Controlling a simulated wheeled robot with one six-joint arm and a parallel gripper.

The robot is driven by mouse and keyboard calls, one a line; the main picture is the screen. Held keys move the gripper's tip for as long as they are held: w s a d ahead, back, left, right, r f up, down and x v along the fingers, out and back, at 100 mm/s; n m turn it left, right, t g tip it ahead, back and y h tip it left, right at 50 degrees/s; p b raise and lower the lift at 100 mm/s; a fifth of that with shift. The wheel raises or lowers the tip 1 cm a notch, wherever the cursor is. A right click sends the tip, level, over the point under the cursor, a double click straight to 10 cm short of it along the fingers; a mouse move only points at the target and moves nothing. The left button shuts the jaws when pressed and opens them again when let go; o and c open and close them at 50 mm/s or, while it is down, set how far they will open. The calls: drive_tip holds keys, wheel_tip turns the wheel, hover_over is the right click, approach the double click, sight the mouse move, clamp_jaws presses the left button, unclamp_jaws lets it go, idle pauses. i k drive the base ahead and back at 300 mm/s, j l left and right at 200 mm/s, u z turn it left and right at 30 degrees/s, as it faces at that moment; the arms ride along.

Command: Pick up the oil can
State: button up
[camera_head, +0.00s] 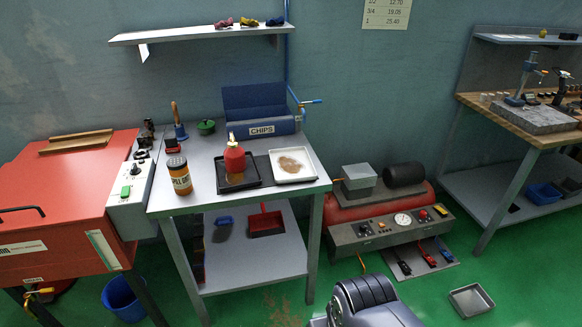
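The oil can appears to be the red can (234,160) with a narrow pale top. It stands upright on a dark tray (252,184) on the grey cart top (204,204). An orange jar (179,178) with a dark lid and lettering stands just left of it. A white tray (312,170) with a brown stain lies just right of it. A grey, dark-ribbed part at the bottom edge seems to be my own arm. My gripper's fingers are not in view.
A blue CHIPS bin (262,125) stands behind the can, with a green pot (206,127) and a wooden-handled tool (178,121) at back left. A red machine (66,190) borders the cart's left. A wall shelf (195,36) hangs above. Green floor in front is partly clear.

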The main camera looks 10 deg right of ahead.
sight(234, 155)
drive_tip(key=i+j, duration=0.75)
drive_tip(key=i+j+u, duration=0.1)
drive_tip(key=i+j, duration=0.6)
drive_tip(key=i, duration=0.15)
